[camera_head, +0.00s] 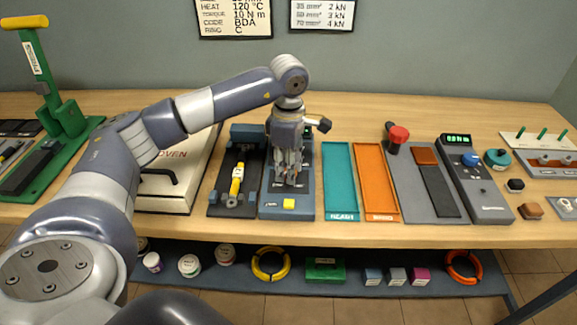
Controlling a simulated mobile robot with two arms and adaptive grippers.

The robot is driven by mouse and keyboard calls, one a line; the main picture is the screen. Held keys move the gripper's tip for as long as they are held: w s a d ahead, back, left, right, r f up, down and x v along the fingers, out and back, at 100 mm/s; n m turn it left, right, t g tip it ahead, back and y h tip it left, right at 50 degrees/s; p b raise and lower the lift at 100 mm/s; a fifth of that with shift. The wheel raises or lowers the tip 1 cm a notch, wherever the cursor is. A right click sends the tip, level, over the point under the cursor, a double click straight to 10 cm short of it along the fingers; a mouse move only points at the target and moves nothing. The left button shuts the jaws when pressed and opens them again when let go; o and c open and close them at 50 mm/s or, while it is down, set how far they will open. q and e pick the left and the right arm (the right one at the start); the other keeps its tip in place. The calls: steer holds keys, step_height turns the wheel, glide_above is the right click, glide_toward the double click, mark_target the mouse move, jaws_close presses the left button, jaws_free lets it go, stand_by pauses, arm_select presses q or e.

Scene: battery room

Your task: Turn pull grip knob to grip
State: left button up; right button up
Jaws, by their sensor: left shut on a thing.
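A blue-grey bench device (288,213) with a yellow button on its front stands near the middle of the table's front edge. My left gripper (291,182) points down over the device's middle. Its fingers are shut on a small part there, apparently the pull grip knob. The fingers hide that part, so I cannot tell which way it is turned. A black-ended piece (320,125) sticks out to the right beside the gripper; I cannot tell what it belongs to. My right gripper is not in view.
Teal (340,190) and orange (376,190) trays lie on the right. A red knob (398,134) and a grey meter (480,190) are further right.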

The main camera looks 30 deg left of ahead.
arm_select(q)
steer(key=o, duration=1.1)
step_height(320, 180, up, 12)
